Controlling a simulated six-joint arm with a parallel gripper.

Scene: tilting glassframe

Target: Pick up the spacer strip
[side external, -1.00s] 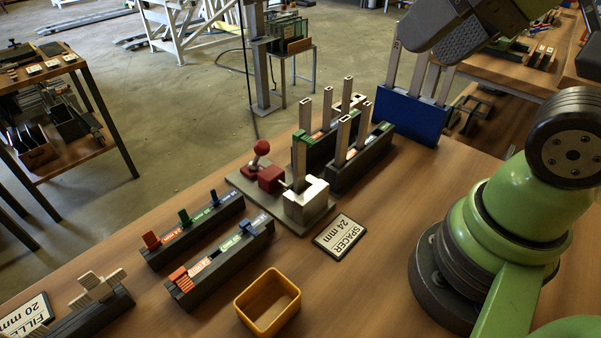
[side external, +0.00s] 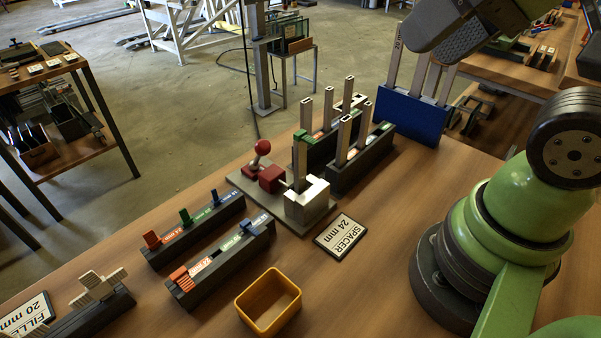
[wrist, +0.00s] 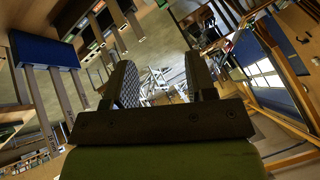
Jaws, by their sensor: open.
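Several pale metal strips (side external: 327,106) stand upright in dark racks at the table's middle. One strip (side external: 300,158) stands at the small clamp fixture with the white block. More strips (side external: 393,62) stand at the blue block (side external: 412,116) to the right; they also show in the wrist view (wrist: 60,98), at the left. I cannot tell which strip the task means. My gripper (side external: 445,35) is high at the upper right, above the blue block. In the wrist view my gripper (wrist: 160,80) is open, with nothing between its fingers.
A card reading SPACER 24 mm (side external: 340,236) lies right of the clamp fixture (side external: 307,205). A yellow bin (side external: 268,303) stands at the front. Two dark slotted holders with coloured tabs (side external: 190,232) lie left of it. Bare table surrounds the card.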

